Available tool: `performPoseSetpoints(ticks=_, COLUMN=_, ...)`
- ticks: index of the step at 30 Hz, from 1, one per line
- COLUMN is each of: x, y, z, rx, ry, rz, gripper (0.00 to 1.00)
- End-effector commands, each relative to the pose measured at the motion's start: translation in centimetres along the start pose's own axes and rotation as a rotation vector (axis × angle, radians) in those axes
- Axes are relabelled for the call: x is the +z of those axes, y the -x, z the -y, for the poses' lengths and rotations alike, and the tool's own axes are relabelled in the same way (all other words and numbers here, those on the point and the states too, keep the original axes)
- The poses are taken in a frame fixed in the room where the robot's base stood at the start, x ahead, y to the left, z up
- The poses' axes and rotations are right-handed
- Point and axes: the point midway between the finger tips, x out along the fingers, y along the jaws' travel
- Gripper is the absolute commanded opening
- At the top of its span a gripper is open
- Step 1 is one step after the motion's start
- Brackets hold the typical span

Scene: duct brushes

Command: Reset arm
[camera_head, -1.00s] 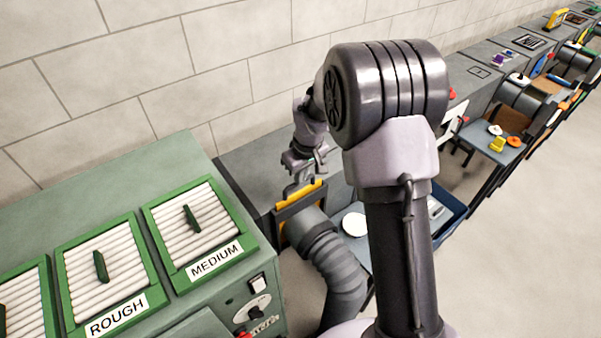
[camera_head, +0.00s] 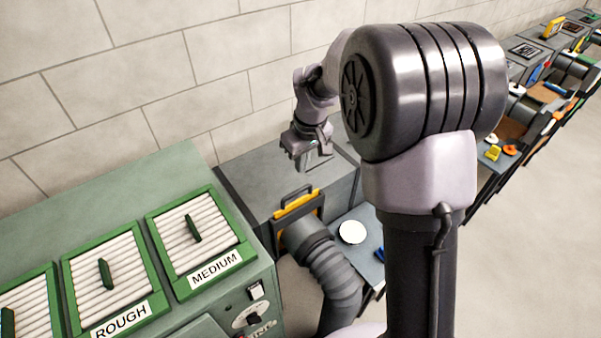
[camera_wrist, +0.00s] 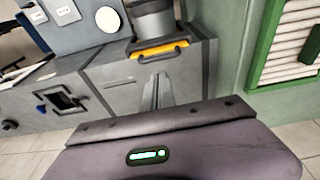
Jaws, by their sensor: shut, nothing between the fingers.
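My gripper (camera_head: 308,160) hangs above the grey duct box (camera_head: 255,197), clear of its top. In the wrist view the two fingers of my gripper (camera_wrist: 155,90) lie close together with nothing between them. An orange-yellow slide frame with a dark handle (camera_head: 297,203) sits at the duct box's opening, where a grey hose (camera_head: 328,262) joins. The orange frame also shows in the wrist view (camera_wrist: 160,46).
A green cabinet (camera_head: 130,190) at left holds white-slatted filter panels labelled MEDIUM (camera_head: 195,235) and ROUGH (camera_head: 110,280). A white disc (camera_head: 352,232) lies on a blue-grey shelf. More stations with small coloured parts line the wall at right. The floor at right is clear.

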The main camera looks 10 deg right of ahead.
Motion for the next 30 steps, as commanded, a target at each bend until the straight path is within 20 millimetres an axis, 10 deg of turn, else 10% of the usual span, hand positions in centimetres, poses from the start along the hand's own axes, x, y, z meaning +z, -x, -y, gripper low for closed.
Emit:
performPoseSetpoints(ticks=22, x=0.8, y=2.3, z=0.5, rx=0.003, ry=-0.034, rz=-0.020, gripper=0.00)
performPoseSetpoints(ticks=30, x=15.7, y=3.3, z=9.0, rx=-0.033, ry=-0.477, rz=-0.219, gripper=0.00)
